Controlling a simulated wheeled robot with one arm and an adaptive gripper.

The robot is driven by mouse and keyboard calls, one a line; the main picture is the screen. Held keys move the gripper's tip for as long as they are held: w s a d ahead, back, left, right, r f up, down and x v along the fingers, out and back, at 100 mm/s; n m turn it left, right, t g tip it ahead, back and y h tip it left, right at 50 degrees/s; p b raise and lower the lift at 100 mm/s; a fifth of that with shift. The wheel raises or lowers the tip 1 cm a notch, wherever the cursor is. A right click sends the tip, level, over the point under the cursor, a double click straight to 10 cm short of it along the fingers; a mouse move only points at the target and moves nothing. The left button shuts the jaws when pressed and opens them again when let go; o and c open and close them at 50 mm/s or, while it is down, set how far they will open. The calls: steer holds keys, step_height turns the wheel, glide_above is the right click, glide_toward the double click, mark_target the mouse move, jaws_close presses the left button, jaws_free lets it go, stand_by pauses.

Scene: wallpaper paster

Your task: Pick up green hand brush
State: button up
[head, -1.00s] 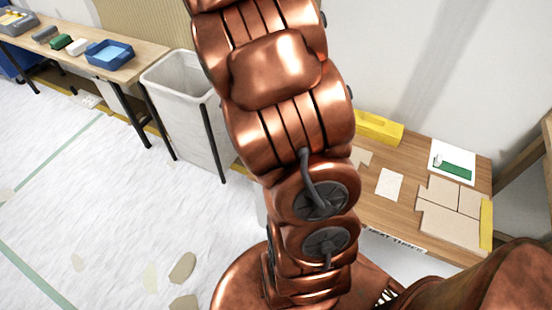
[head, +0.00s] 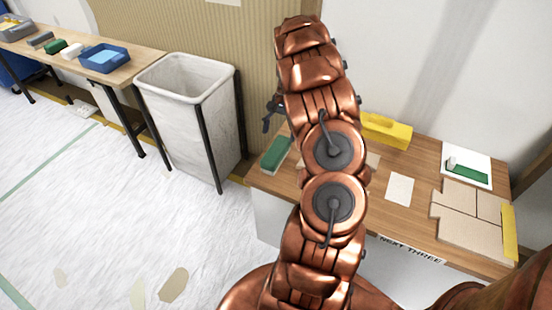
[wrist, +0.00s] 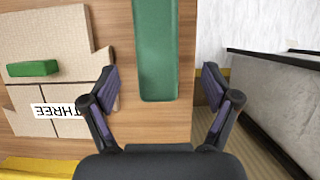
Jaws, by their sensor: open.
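The green hand brush (head: 276,151) lies at the left end of the wooden worktable, near its edge and partly hidden by my arm. In the wrist view the brush (wrist: 155,55) shows as a long green block, pointing up out of the picture. My gripper (wrist: 158,76) is open, with one finger on each side of the brush's near end. I see no contact between the fingers and the brush. In the head view only a dark part of my gripper (head: 270,113) shows, above the brush.
The worktable (head: 400,225) also holds a yellow block (head: 386,130), cardboard pieces (head: 470,215) and a white sheet with a green item (head: 467,172). A tall grey bin (head: 190,105) stands to its left. A bench (head: 125,70) with a blue tray (head: 104,58) is farther left.

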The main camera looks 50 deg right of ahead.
mark_target(277, 152)
steer(key=shift+b+x, duration=0.5)
steer(key=shift+x, duration=3.4)
steer(key=shift+s+d, duration=0.1)
steer(key=shift+s, duration=0.1)
steer(key=c, duration=1.4)
steer(key=shift+o, duration=0.2)
steer(key=shift+r, duration=0.1)
steer(key=shift+r, duration=0.25)
step_height(277, 152, up, 3)
steer(key=shift+p, duration=0.35)
steer(key=shift+s, duration=0.5)
steer(key=s+a, duration=0.1)
steer(key=s, duration=0.4)
steer(key=s+a, duration=0.1)
steer(key=s, duration=0.3)
steer(key=s+a+r+p, duration=0.1)
steer(key=s, duration=0.4)
steer(key=shift+s+a+r, duration=0.1)
steer(key=shift+s+a, duration=0.2)
steer(key=shift+a, duration=0.05)
